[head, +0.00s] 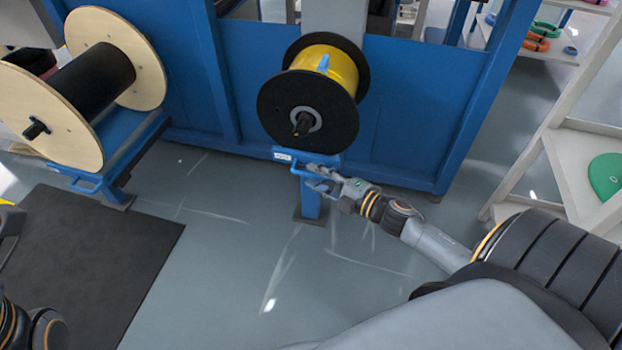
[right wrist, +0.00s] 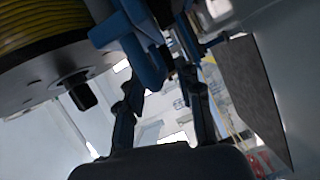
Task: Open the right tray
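The right tray (head: 325,160) is a blue holder on a blue post under the yellow cable spool (head: 330,68). A blue bar handle (head: 296,168) juts from its front, below a small white label. My right gripper (head: 316,178) is at this handle, reaching in from the right. In the right wrist view its two fingers (right wrist: 160,95) are spread apart, with blue handle parts (right wrist: 140,50) close to and partly behind their tips. I cannot tell whether they touch. Only parts of my left arm show at the left edge, and no left fingers are visible.
A second blue tray (head: 95,180) with a handle carries a black cable spool (head: 85,85) at the left. A blue machine frame (head: 410,100) stands behind. A white shelf (head: 580,160) stands at the right. A dark mat (head: 90,260) lies at left; the floor between is clear.

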